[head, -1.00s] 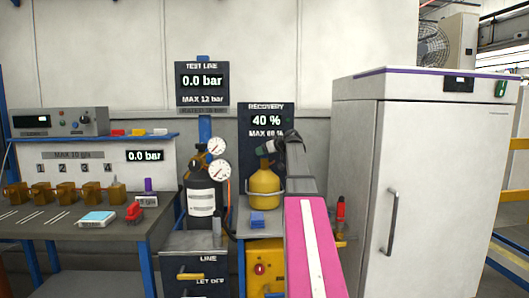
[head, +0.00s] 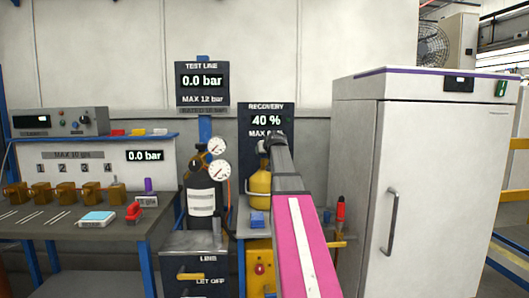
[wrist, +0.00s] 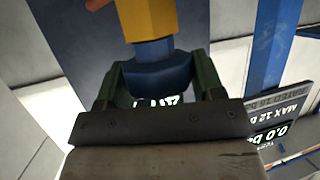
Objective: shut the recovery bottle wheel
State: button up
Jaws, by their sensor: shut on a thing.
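The yellow recovery bottle (head: 259,187) stands on a small shelf under the recovery display, its right side hidden by my arm. In the wrist view, a blue wheel-like part (wrist: 152,76) sits against a yellow stem (wrist: 146,20). I take the blue part for the bottle's wheel. My gripper (wrist: 153,88) has its two green fingers on either side of the blue part and is shut on it. In the head view, my gripper (head: 264,148) is at the top of the bottle, and my arm mostly hides the wheel.
The recovery display (head: 266,120) reads 40 % and is partly covered by my arm. A dark bottle with gauges (head: 201,195) stands to the left. A blue block (head: 257,219) lies in front of the recovery bottle. A tall white cabinet (head: 430,190) stands to the right.

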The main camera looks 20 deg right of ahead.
jog(key=m+g+h, duration=0.1)
jog(key=m+h, duration=0.2)
jog(key=h, duration=0.1)
jog(key=m+g+h, duration=0.1)
jog(key=m+h, duration=0.3)
jog(key=shift+w+a+g, duration=0.1)
jog(key=shift+g, duration=0.3)
jog(key=shift+m+g+h, duration=1.6)
jog(key=shift+m+g, duration=0.4)
jog(key=shift+m, duration=0.3)
jog(key=shift+f+g, duration=0.1)
jog(key=shift+g, duration=0.2)
jog(key=o, duration=0.9)
jog(key=v, duration=1.1)
jog(key=shift+f, duration=0.15)
